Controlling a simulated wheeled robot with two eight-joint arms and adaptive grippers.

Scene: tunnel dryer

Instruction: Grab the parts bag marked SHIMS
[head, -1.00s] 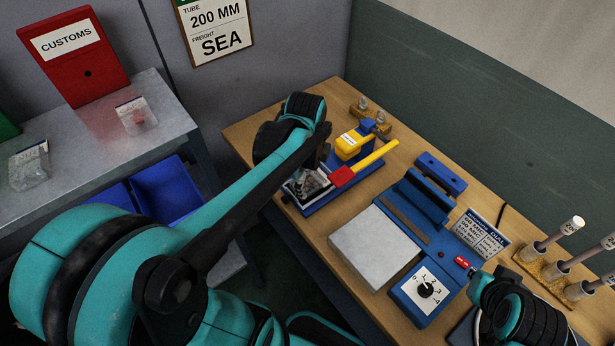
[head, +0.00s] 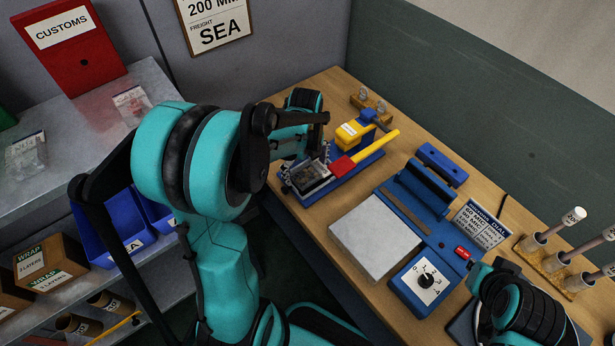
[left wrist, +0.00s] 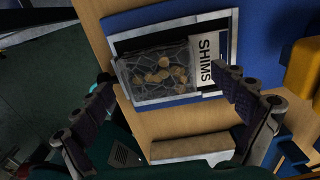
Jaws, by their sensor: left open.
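The parts bag marked SHIMS (left wrist: 160,72) is a clear bag with several tan round pieces inside and a white label. It lies on a dark, white-edged surface on a blue base (left wrist: 262,25). In the head view the bag (head: 309,176) shows partly under my left gripper (head: 306,158). My left gripper (left wrist: 164,86) is open, with its fingers apart toward the left and right sides of the bag in the wrist view; nothing is between them. My right gripper (head: 484,272) is at the lower right, near the dial box; its fingers are not clear.
A red and yellow handle (head: 365,152) crosses the blue base beside the bag. The sealer with a grey plate (head: 376,238) and dial (head: 427,280) stands nearer. Posts (head: 556,228) stand at right.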

